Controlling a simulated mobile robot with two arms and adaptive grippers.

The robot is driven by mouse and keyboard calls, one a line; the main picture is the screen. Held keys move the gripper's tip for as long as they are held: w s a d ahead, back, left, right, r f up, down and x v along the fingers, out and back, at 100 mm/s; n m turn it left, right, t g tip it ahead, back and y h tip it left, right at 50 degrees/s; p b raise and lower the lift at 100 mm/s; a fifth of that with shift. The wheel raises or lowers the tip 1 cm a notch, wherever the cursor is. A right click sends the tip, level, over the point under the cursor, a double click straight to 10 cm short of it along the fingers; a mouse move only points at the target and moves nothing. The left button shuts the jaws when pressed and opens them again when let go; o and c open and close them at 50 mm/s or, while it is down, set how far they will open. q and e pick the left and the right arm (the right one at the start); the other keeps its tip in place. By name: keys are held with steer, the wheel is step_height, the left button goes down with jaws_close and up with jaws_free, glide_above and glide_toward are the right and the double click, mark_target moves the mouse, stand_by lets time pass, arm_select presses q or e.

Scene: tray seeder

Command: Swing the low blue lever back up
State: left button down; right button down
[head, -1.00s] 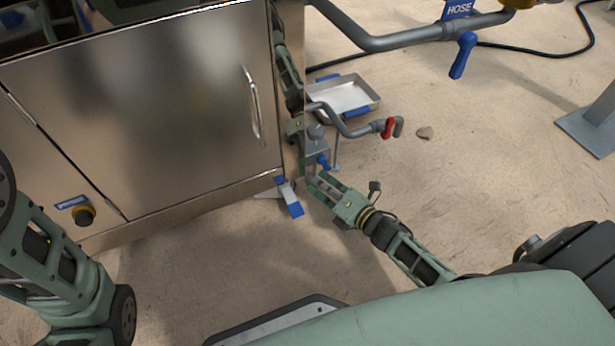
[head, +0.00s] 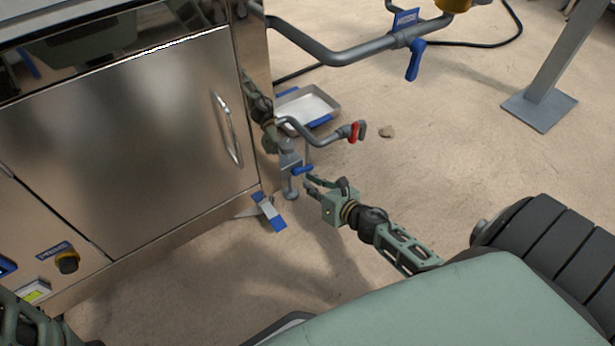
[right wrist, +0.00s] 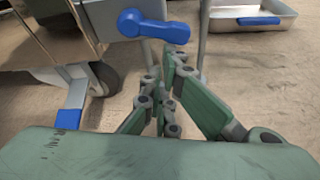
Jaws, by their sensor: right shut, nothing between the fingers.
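The low blue lever (head: 302,170) is on a grey valve body low beside the steel cabinet's right corner. It lies roughly level and points right; in the right wrist view it also shows (right wrist: 155,27) near the top. My right gripper (head: 308,184) is just below and to the right of the lever. Its fingers (right wrist: 163,75) are shut with nothing between them, and they appear apart from the lever. My left gripper is out of view; only part of my left arm shows at the lower left.
The steel cabinet (head: 130,140) fills the left, with my arm mirrored in its side. A bent pipe with a red handle (head: 357,131) passes above the lever. A blue caster pedal (head: 272,215) is below left. A metal tray (head: 325,100) lies behind. A higher blue lever (head: 415,62) hangs from the hose pipe.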

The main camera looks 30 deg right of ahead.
steer(key=shift+d+r, duration=0.25)
steer(key=shift+d, duration=0.15)
steer(key=shift+d+r, duration=0.1)
stand_by(0.6)
